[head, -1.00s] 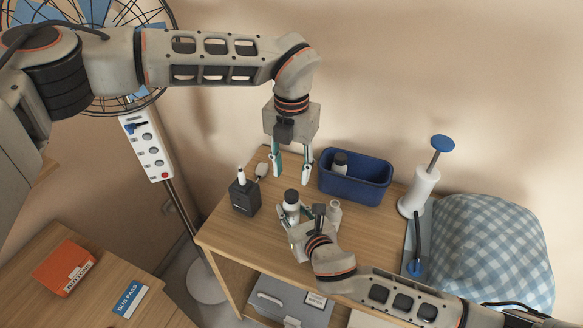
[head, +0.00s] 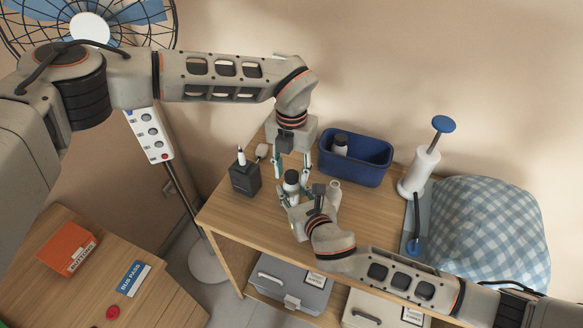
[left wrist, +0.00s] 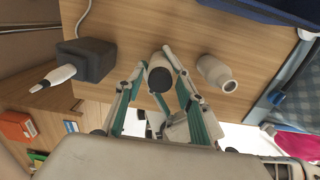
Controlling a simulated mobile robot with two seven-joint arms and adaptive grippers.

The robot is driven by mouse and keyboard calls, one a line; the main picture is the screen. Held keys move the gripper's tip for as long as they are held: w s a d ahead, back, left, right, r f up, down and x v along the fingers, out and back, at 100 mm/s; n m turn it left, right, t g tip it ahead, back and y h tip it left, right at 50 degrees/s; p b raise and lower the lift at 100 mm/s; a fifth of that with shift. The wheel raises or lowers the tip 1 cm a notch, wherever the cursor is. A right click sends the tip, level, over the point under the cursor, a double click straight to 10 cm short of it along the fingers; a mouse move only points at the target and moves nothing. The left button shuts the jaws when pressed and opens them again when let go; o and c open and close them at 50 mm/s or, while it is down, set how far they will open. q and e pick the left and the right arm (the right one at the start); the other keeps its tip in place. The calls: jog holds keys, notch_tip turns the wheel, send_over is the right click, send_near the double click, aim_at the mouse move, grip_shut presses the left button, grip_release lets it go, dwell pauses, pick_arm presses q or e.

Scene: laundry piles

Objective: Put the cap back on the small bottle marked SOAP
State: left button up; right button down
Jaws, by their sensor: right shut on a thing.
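A small white bottle with a dark cap-like top (head: 291,184) stands on the wooden table; it also shows in the left wrist view (left wrist: 159,74). My left gripper (head: 293,174) points down from above, its fingers open and apart on either side of the dark top. My right gripper (head: 294,201) is low at the table and shut on the dark-topped bottle; its fingertips are partly hidden. A second white bottle, without a cap (left wrist: 217,73), is just right of it; it also shows in the head view (head: 335,189). I cannot read SOAP on either bottle.
A blue bin (head: 355,160) with a dark-topped bottle (head: 340,144) stands behind. A black block with a white-tipped item (head: 244,177) is at left. A white pump with blue top (head: 420,168) and checked cloth bundle (head: 490,235) are at right. The table's front-left is clear.

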pick_arm(q)
grip_shut()
jog(key=shift+o, duration=0.7)
grip_release()
notch_tip(320, 180, up, 12)
pick_arm(e)
jog(key=c, duration=1.5)
grip_release()
